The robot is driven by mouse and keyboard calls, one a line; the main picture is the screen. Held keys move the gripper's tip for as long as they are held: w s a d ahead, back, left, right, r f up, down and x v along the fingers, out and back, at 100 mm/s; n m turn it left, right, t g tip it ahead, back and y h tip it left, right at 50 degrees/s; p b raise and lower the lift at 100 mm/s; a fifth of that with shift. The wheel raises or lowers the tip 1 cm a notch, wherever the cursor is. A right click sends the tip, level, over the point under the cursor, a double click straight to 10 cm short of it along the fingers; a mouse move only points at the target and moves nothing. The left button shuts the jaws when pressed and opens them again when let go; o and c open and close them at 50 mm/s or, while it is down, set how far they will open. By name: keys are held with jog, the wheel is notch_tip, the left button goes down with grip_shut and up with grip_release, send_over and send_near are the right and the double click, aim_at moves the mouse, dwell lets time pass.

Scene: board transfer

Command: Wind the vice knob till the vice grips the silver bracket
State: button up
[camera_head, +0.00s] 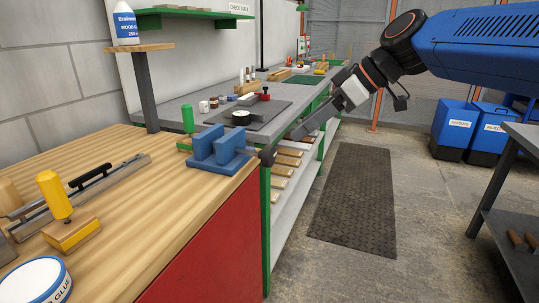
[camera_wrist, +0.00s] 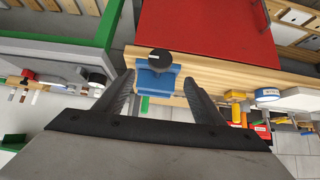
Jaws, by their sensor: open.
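The blue vice (camera_head: 222,152) stands at the right end of the wooden bench, with a gap between its upright jaws. Its dark round knob (camera_head: 267,155) sticks out on the right, over the bench edge. In the wrist view the black knob (camera_wrist: 160,62) and blue vice (camera_wrist: 155,82) show between and just beyond my fingertips. My gripper (camera_head: 300,132) is open and empty, above and to the right of the knob, apart from it. I cannot make out the silver bracket in either view.
A green-handled tool (camera_head: 188,120) stands behind the vice. A yellow-handled tool (camera_head: 54,197), a long metal rail (camera_head: 125,172) and a glue tub (camera_head: 35,282) are on the wooden bench (camera_head: 150,215). A grey bench (camera_head: 165,122) lies beyond. The floor right of the benches is clear around a dark mat (camera_head: 355,205).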

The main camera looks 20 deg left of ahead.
aim_at(272, 152)
jog(key=x, duration=1.3)
jog(key=shift+w+a+f, duration=0.1)
jog(key=shift+a+f, duration=0.1)
jog(key=shift+f, duration=0.05)
jog(key=shift+c, duration=0.7)
jog(key=c, duration=0.9)
